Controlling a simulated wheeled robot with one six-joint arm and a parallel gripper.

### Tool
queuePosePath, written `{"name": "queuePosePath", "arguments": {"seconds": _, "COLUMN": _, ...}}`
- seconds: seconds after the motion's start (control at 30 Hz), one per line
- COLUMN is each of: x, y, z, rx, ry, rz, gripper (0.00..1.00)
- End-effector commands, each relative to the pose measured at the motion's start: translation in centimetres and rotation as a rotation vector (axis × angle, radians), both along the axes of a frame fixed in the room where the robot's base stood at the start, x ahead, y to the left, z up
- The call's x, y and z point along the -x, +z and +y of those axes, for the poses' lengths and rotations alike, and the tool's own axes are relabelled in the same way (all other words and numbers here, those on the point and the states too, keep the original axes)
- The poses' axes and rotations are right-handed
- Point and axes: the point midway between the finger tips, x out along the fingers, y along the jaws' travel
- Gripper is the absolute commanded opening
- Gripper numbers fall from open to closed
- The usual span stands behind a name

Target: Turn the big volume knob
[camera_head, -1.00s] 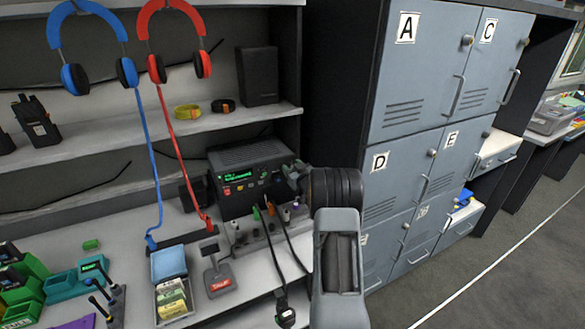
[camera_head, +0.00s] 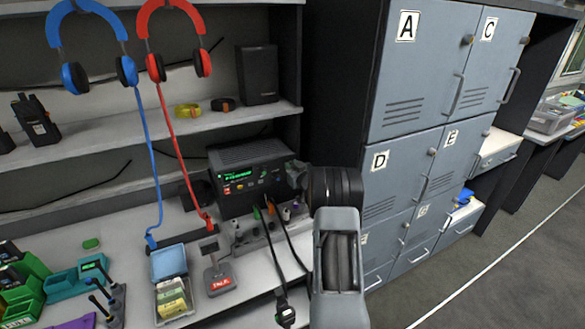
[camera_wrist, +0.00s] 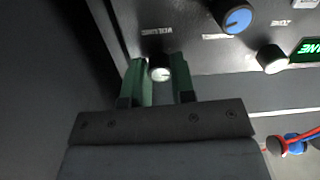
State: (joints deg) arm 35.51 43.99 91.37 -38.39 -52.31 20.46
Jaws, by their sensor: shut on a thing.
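The radio unit (camera_head: 245,190) is a black box with a green display, on the bench under the shelf. In the wrist view its panel is upside down. The big volume knob (camera_wrist: 160,72), dark with a pale face, sits beside a label that seems to read VOLUME. My gripper (camera_wrist: 158,78) has its green fingers on both sides of this knob and is shut on it. In the head view my gripper (camera_head: 297,177) is at the right end of the unit's front; my wrist partly hides it, and the knob cannot be made out there.
A blue knob (camera_wrist: 238,18) and a white-faced knob (camera_wrist: 272,59) are close to the right of my fingers in the wrist view. Cables (camera_head: 280,250) hang below the unit. A card box (camera_head: 172,290) and a small stand (camera_head: 217,272) are left. Grey lockers (camera_head: 420,80) stand right.

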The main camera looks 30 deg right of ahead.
Motion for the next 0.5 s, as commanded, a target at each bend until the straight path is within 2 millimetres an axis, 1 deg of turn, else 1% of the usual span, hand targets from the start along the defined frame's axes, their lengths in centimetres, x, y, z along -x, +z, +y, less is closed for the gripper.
{"name": "queuePosePath", "arguments": {"seconds": 0.17, "x": 0.01, "y": -0.14, "z": 0.01, "rx": -0.079, "ry": 0.000, "rz": -0.010, "gripper": 0.00}}
{"name": "queuePosePath", "arguments": {"seconds": 0.5, "x": 0.01, "y": -0.13, "z": 0.00, "rx": -0.367, "ry": 0.000, "rz": -0.049, "gripper": 0.00}}
